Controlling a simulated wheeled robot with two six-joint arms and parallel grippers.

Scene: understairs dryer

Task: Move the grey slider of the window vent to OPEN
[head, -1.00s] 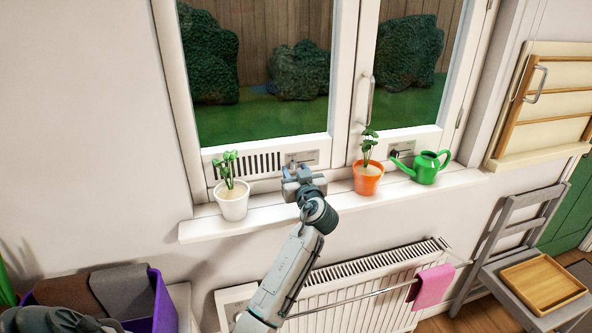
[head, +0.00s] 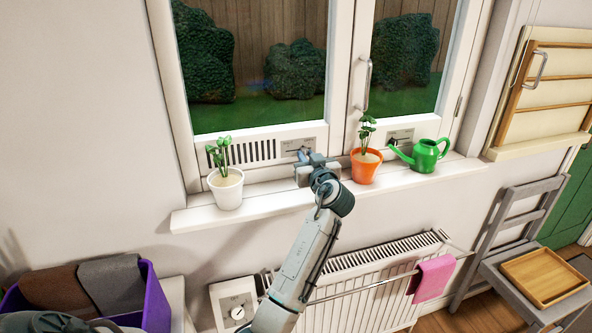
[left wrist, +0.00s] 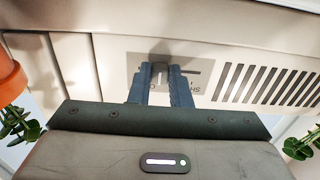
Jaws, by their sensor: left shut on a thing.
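The window vent (head: 283,150) is a pale strip with dark slots at the foot of the left window pane. Its slider plate (head: 296,146) is at the right end of the strip. My left gripper (head: 307,157) reaches up to this plate. In the left wrist view, which shows the vent upside down, the left gripper (left wrist: 163,83) is shut on the grey slider (left wrist: 159,74). The empty slot runs to the right of the slider, above part of the word "SHUT". The slider sits at the other side, by a letter "O", the rest hidden by the fingers. My right gripper is not in view.
A white potted plant (head: 227,190) stands left of the gripper on the sill (head: 200,216). An orange potted plant (head: 366,167) and a green watering can (head: 426,157) stand to its right. A second vent plate (head: 399,138) is under the right pane. A radiator (head: 375,290) is below.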

